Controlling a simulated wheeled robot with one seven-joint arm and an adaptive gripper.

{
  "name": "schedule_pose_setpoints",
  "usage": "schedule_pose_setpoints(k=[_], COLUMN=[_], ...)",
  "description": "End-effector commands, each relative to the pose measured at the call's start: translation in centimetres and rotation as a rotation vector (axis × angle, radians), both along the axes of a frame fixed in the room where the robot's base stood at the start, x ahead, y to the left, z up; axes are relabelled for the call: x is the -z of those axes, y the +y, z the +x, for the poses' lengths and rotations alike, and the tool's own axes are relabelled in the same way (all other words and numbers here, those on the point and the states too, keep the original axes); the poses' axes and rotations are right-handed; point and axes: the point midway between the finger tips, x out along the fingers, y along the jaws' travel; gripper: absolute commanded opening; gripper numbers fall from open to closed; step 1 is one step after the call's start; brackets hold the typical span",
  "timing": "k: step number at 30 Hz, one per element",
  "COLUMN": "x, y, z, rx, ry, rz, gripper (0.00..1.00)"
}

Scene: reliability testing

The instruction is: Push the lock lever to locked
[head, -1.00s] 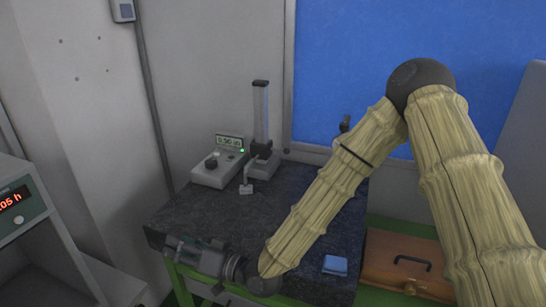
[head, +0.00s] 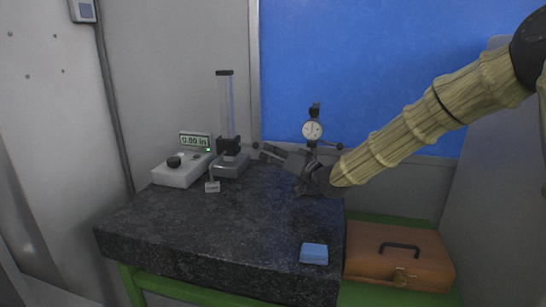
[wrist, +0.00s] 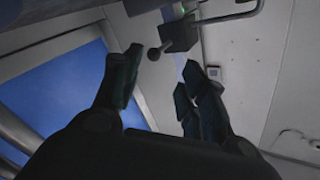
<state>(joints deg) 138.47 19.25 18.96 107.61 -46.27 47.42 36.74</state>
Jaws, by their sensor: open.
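The lock lever appears to be the short arm with a black ball knob (head: 255,145) sticking out to the right of the dark slider (head: 229,145) on the upright gauge column (head: 225,100). In the wrist view the ball knob (wrist: 154,54) shows between my fingertips, beyond them, beside the dark slider block (wrist: 179,34). My gripper (head: 268,153) is open and empty, pointing left towards the knob. It also shows in the wrist view (wrist: 160,68) with its fingers spread. I cannot tell whether a finger touches the knob.
A grey readout box (head: 183,169) with a small display stands left of the column. A dial indicator (head: 313,130) stands behind my gripper. A blue block (head: 314,254) lies at the dark slab's (head: 200,230) front right. An orange case (head: 395,262) sits beside it. The slab's middle is clear.

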Motion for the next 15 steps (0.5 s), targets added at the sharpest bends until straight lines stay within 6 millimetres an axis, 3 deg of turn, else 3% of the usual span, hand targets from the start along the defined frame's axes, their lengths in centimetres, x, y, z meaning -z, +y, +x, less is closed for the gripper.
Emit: schedule_pose_setpoints(k=[5,15], x=[-0.2,-0.3], y=[-0.3,2.8], z=[0.9,4.7], rx=[0.012,0.01], ry=[-0.003,-0.002], rz=[-0.004,-0.005], gripper=[0.42,0.42])
